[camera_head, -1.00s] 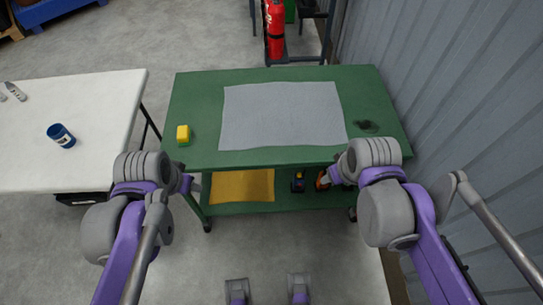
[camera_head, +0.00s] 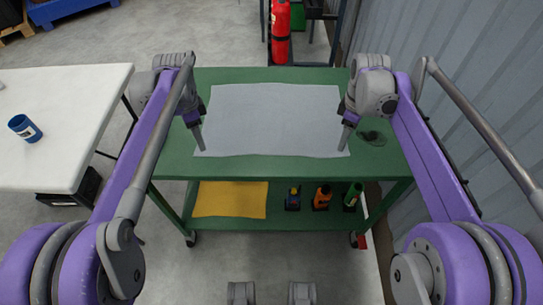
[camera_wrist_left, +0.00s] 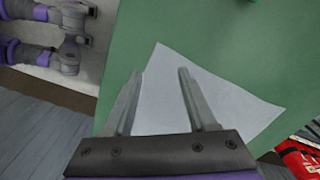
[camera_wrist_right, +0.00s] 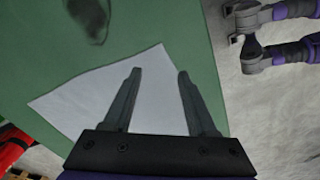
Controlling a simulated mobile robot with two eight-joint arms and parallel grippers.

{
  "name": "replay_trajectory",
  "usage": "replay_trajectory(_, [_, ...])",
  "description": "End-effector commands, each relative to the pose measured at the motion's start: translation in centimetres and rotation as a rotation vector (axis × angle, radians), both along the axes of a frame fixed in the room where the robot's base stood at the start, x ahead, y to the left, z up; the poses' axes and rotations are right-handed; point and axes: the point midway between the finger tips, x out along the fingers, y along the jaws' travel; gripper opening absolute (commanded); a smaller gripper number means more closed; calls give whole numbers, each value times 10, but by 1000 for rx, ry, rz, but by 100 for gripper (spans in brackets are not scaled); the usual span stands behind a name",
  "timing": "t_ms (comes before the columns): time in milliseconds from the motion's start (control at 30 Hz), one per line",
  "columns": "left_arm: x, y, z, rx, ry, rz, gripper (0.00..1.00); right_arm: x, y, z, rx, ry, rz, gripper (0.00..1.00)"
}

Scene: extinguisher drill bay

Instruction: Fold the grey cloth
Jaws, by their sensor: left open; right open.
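The grey cloth (camera_head: 275,120) lies flat and spread out on the green cart's top (camera_head: 270,167). My left gripper (camera_head: 203,148) is open above the cloth's near left corner. In the left wrist view the cloth (camera_wrist_left: 160,100) shows between and beyond the open fingers (camera_wrist_left: 160,73). My right gripper (camera_head: 343,147) is open above the near right corner. In the right wrist view that corner of the cloth (camera_wrist_right: 95,100) reaches just past the fingertips (camera_wrist_right: 160,72). Neither gripper visibly grips the cloth.
A dark stain (camera_head: 372,138) marks the cart top at right. A white table (camera_head: 60,120) with a blue cup (camera_head: 25,128) stands left. A corrugated wall (camera_head: 470,90) closes the right.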

Motion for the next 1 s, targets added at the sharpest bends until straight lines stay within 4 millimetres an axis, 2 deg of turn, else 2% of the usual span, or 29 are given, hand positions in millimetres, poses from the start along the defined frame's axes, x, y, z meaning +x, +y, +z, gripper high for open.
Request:
replay_trajectory(100, [0, 0, -19, 0, 0, 0, 57, 0, 0, -19, 0, -1, -1, 57])
replay_trajectory(300, [0, 0, -37, 0, -1, 1, 57, 0, 0, -37, 0, -1, -1, 57])
replay_trajectory(800, [0, 0, -46, 0, 1, 1, 57, 0, 0, -46, -1, 0, -2, 57])
replay_trajectory(1000, [0, 0, -44, 0, 0, 1, 39, 0, 0, -45, -1, 0, -2, 39])
